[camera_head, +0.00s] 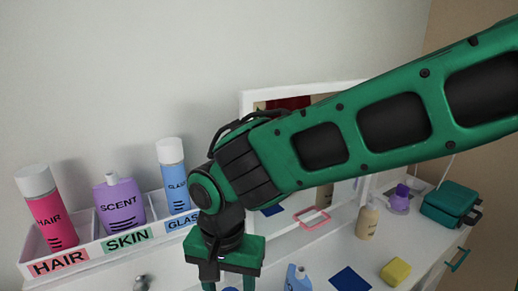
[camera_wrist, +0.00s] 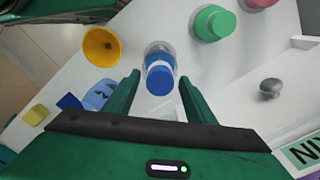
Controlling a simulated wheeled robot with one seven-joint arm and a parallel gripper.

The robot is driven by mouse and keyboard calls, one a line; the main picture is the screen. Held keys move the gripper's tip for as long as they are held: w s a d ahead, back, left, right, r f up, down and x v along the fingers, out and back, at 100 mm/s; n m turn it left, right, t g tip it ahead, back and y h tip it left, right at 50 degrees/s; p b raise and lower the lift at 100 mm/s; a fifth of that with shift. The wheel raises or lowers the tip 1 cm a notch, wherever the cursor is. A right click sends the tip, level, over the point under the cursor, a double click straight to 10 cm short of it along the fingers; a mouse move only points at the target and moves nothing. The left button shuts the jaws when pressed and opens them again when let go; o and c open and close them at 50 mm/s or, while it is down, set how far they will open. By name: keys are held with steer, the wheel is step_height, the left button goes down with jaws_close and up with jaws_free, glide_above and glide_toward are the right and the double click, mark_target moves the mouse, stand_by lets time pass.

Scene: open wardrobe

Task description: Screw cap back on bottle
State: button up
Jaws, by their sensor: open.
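My gripper (camera_wrist: 159,80) is open, its two green fingers pointing down over the white surface. Between the fingertips in the wrist view is a blue cylindrical item (camera_wrist: 160,82) with a pale, clear-looking part (camera_wrist: 157,49) at its far end. I cannot tell whether this is a capped bottle or a separate cap. No contact with the fingers shows. In the head view my gripper (camera_head: 231,280) is at the bottom edge, with its fingertips cut off. A light blue bottle (camera_head: 297,279) lies to its right and also shows in the wrist view (camera_wrist: 98,95).
A yellow cone-shaped piece (camera_wrist: 103,47) and a green round item (camera_wrist: 212,23) are nearby. A rack (camera_head: 98,252) holds labelled bottles at left. A mirror (camera_head: 245,101) stands behind. A blue cloth (camera_head: 350,280), yellow sponge (camera_head: 396,271) and beige bottle (camera_head: 367,222) are at right.

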steer(key=n, duration=0.7)
steer(key=shift+n, duration=0.4)
steer(key=n, duration=0.7)
steer(key=c, duration=1.1)
